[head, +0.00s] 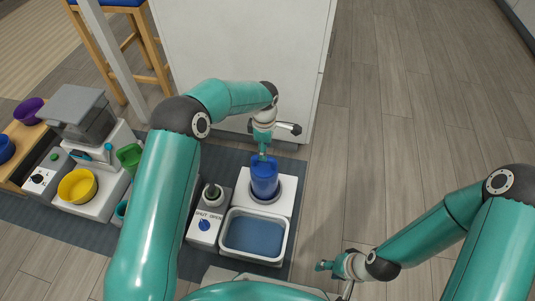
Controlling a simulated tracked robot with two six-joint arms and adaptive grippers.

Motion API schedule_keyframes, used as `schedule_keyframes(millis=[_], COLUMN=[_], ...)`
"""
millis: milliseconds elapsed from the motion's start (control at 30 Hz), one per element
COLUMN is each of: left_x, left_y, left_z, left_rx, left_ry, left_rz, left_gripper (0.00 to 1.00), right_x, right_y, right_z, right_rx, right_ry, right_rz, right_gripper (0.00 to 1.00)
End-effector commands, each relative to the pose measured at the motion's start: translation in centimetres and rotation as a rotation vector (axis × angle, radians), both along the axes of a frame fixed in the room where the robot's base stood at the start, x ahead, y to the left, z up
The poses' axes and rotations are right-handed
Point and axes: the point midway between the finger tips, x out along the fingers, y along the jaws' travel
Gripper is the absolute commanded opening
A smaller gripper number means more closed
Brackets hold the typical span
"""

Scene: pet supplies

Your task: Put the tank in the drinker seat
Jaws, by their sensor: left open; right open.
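The blue tank (264,182) stands upright in the round grey seat of the white drinker (284,204). I cannot tell how deep it sits in the seat. My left gripper (262,156) reaches down from above at the tank's top and is open. It hides part of the tank's top, and I cannot tell whether its fingers touch it. The drinker's basin (286,238), with blue water in it, lies in front of the tank. My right gripper (320,266) is open and empty, low at the right of the drinker.
Further left are a feeder with a grey lid (73,104), a yellow bowl (77,187) and a green scoop (129,156). A white cabinet (235,50) stands behind. The right floor is clear.

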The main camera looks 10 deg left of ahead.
Motion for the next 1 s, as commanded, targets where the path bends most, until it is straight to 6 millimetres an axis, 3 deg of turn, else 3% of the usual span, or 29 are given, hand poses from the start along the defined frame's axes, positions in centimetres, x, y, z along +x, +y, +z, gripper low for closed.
schedule_keyframes(millis=[33, 100, 333, 467, 567, 667, 800, 1000], left_x=[0.1, 0.0, -0.1, -0.9, -2.8, -6.0, -12.7, -22.6], left_y=[0.0, 0.0, 0.0, -0.1, -0.4, -0.9, -1.5, -1.2], left_z=[1.6, 2.8, 5.4, 4.4, 1.7, -1.8, -6.4, -9.1], left_rx=[-0.001, -0.001, -0.001, -0.026, -0.077, -0.157, -0.269, -0.310], left_ry=[-0.002, -0.001, 0.001, 0.009, 0.014, 0.002, -0.066, -0.202], left_rz=[0.000, 0.000, -0.004, -0.070, -0.206, -0.403, -0.715, -1.087], left_gripper=[0.46, 0.46, 0.46, 0.46, 0.46, 0.46, 0.46, 0.46], right_x=[0.0, 0.0, 0.0, 0.0, 0.0, 0.0, 0.0, 0.0], right_y=[0.0, 0.0, 0.0, 0.0, 0.0, 0.0, 0.0, 0.0], right_z=[0.7, 1.1, 1.9, 1.9, 1.9, 1.9, 1.9, 1.9], right_rx=[0.000, 0.000, 0.000, 0.000, 0.000, 0.000, 0.000, 0.000], right_ry=[0.000, 0.000, 0.000, 0.000, 0.000, 0.000, 0.000, 0.000], right_rz=[0.000, 0.000, 0.000, 0.000, 0.000, 0.000, 0.000, 0.000], right_gripper=[0.46, 0.46, 0.46, 0.46, 0.46, 0.46, 0.46, 0.46])
